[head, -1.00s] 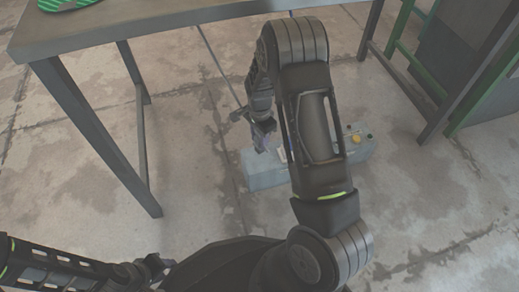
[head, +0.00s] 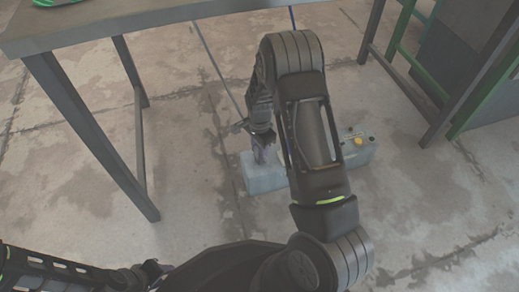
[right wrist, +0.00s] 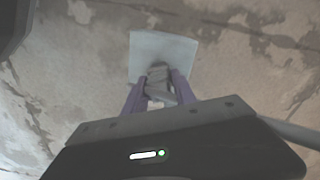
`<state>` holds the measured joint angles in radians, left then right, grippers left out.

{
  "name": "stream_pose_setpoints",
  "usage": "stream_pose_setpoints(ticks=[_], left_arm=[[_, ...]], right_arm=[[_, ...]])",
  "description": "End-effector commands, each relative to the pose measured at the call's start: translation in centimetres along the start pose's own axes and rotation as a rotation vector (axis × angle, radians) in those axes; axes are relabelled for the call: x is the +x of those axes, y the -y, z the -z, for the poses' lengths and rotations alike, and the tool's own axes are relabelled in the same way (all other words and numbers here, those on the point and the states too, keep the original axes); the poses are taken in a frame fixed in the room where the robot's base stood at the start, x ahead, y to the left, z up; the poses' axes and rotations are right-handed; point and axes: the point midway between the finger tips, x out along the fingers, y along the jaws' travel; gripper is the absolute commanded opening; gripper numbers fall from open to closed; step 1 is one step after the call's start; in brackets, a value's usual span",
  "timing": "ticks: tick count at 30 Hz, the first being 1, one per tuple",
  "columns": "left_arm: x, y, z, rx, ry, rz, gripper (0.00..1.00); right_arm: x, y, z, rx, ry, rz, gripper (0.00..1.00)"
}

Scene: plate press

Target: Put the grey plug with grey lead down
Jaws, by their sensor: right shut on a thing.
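My right gripper (head: 264,155) reaches down over the left end of a blue-grey box (head: 266,179) on the floor. In the right wrist view its purple fingers (right wrist: 160,92) are shut on the grey plug (right wrist: 159,80). The pale end of the box (right wrist: 160,52) lies just beyond the plug; I cannot tell whether they touch. A grey lead (right wrist: 288,130) shows at the right of that view. In the head view the plug is mostly hidden by the gripper. My left gripper (head: 152,271) is low at the left, away from the box; its jaws are unclear.
The box has a yellow button (head: 358,141) and smaller ones at its right end. A table (head: 130,22) stands at upper left, its legs left of the box. A thin line (head: 217,68) runs down behind my right gripper. A green frame (head: 475,95) stands at right.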

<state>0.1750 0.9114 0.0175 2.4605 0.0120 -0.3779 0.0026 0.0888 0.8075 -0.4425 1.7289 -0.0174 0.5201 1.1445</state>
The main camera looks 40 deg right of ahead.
Motion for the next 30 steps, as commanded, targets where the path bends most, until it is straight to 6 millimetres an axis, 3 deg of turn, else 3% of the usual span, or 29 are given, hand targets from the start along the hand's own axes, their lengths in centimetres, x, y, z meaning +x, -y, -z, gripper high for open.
stream_pose_setpoints(ticks=[9, 18, 23, 30], left_arm=[[0.1, 0.0, 0.0, 0.000, 0.000, 0.000, 0.36], [-0.1, 0.0, 0.0, 0.000, 0.000, 0.000, 0.36], [-1.0, -0.4, -0.1, 0.000, 0.001, 0.002, 0.36], [-2.8, -1.1, -0.3, 0.002, 0.003, 0.005, 0.36]], right_arm=[[0.1, 0.0, 0.0, 0.000, 0.000, 0.000, 0.54], [-0.2, 0.0, 0.0, 0.000, 0.000, 0.000, 0.54], [-2.0, 0.1, 0.0, 0.000, -0.001, 0.002, 0.54], [-6.1, 0.0, 0.0, 0.000, 0.000, 0.001, 0.54]])
